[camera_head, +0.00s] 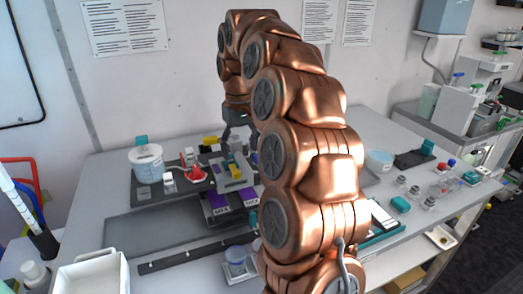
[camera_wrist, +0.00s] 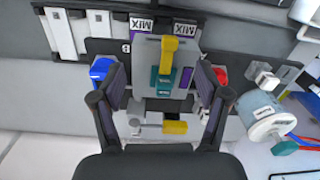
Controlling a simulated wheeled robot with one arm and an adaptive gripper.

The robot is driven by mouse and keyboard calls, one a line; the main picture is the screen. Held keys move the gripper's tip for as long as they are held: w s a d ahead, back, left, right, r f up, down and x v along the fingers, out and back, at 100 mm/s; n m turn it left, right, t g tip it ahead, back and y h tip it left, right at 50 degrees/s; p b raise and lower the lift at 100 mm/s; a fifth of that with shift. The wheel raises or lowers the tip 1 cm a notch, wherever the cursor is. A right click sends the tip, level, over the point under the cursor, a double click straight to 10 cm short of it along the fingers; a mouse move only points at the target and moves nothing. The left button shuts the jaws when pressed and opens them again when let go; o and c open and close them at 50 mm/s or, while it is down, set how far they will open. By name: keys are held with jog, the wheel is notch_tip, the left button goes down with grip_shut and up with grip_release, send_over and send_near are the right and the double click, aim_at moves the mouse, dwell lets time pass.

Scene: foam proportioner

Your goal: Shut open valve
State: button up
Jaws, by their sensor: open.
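The valve block is a grey unit (camera_wrist: 145,52) with a yellow handle (camera_wrist: 170,45) standing upright at its top in the wrist view. A second yellow handle (camera_wrist: 173,127) lies sideways lower down, and a teal part (camera_wrist: 162,82) sits between them. I cannot tell which handle belongs to the open valve. In the head view the grey unit (camera_head: 232,182) stands at the table's middle left. My gripper (camera_wrist: 163,80) is open and empty, its two fingers either side of the unit in the picture. I cannot tell whether they touch it.
Purple MIX labels (camera_wrist: 185,29) lie beyond the unit. A blue part (camera_wrist: 101,69) and a red part (camera_wrist: 221,74) flank it. A white-and-blue canister (camera_wrist: 265,115) stands to the right. In the head view a white bin (camera_head: 92,272) is front left and small bottles (camera_head: 400,182) stand right.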

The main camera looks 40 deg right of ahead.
jog(key=shift+m, duration=0.8)
jog(key=w+d, duration=0.1)
jog(key=d, duration=0.2)
jog(key=w+d, duration=0.1)
jog(key=d, duration=0.2)
jog(key=w+d, duration=0.1)
jog(key=d, duration=0.2)
jog(key=shift+w+d+r+p, duration=0.1)
jog(key=shift+w+r+p, duration=0.2)
jog(key=shift+p, duration=0.1)
jog(key=shift+d, duration=0.2)
jog(key=shift+f+p, duration=1.25)
jog(key=shift+f, duration=2.7)
jog(key=c, duration=1.2)
